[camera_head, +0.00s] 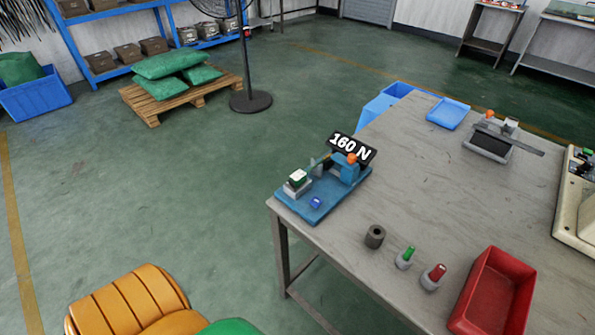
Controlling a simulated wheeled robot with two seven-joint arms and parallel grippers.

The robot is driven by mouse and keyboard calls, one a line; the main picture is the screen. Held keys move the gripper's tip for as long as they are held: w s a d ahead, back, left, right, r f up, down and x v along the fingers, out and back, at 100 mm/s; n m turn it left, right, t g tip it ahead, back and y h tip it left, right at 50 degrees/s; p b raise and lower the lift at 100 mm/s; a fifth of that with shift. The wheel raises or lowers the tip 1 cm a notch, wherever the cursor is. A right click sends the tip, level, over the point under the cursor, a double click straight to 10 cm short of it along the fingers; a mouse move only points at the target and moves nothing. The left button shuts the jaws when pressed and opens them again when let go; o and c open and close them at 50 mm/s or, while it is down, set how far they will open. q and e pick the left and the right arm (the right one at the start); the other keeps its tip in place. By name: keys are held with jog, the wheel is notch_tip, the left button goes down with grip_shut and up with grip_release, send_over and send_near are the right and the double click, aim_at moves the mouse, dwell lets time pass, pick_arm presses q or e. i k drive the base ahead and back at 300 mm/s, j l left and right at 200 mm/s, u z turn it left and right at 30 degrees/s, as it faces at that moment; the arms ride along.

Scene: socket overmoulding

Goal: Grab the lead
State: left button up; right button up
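Dark strands that look like hanging leads (22,18) show at the far upper left, cut off by the picture edge. I cannot make out a single lead on the workbench (400,185). Neither of my grippers is in view.
The bench holds a blue fixture (322,200) with a "160 N" display (351,148), a dark cylinder (375,236), green and red-topped pieces and a red bin (494,292). A fan (250,100), a pallet of green sacks (160,100) and an orange chair (125,305) stand on the floor.

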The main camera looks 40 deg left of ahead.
aim_at(299, 177)
jog(key=j+z, duration=0.15)
jog(key=j, duration=0.25)
jog(key=j+z, duration=0.2)
jog(key=j, duration=0.2)
jog(key=k+j+z, duration=0.15)
jog(key=j, duration=0.25)
jog(key=j+z, duration=0.2)
jog(key=j, duration=0.2)
jog(key=k+j+z, duration=0.15)
jog(key=j, duration=0.2)
jog(key=k+j+z, duration=0.2)
jog(key=j, duration=0.15)
jog(key=i+j, duration=0.05)
